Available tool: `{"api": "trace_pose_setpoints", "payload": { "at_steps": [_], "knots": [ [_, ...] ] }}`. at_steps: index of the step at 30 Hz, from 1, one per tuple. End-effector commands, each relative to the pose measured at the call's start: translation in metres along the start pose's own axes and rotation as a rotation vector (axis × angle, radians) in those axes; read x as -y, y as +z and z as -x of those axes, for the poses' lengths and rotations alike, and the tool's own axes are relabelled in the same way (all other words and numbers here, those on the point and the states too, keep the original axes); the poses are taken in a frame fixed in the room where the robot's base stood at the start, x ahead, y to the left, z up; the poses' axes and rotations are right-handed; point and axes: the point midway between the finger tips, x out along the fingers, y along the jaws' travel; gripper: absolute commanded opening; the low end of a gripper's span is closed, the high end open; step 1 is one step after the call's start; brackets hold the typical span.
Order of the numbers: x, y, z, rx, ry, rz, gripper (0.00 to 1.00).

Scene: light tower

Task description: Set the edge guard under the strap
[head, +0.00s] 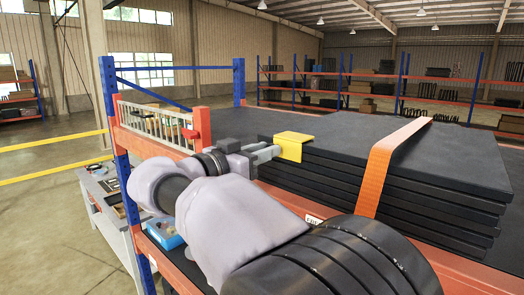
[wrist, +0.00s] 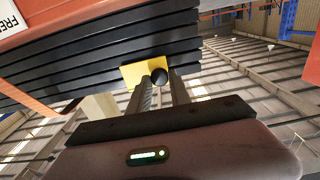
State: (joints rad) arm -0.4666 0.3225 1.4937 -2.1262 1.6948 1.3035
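The edge guard (head: 293,145) is a yellow angled piece at the top edge of a stack of dark slabs (head: 440,153), left of the strap; I cannot tell if it touches the slabs. The strap (head: 376,180) is a flat orange band running over the top and down the near side of the stack. My gripper (head: 266,154) is at the guard's left side. In the wrist view the guard (wrist: 131,75) is at the fingertips (wrist: 160,82), with a dark round knob between the fingers, which look closed on it. The strap shows at the left (wrist: 22,104).
The stack lies on an orange-and-blue rack. A pale slotted panel with red end pieces (head: 160,124) stands left of my gripper. A blue upright (head: 239,80) rises behind. A side table with small items (head: 105,180) is at lower left.

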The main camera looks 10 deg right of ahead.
Motion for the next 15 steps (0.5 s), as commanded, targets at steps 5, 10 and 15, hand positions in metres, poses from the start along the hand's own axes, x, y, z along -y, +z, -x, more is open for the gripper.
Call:
{"api": "trace_pose_setpoints", "payload": {
  "at_steps": [5,10,15],
  "knots": [
    [-0.0003,-0.0001,0.0001,0.000,0.001,-0.001,0.00],
    [-0.0002,-0.0001,0.0001,0.000,0.001,0.000,0.00],
    [-0.0002,-0.0001,0.0002,0.000,0.001,0.000,0.00]
  ]
}}
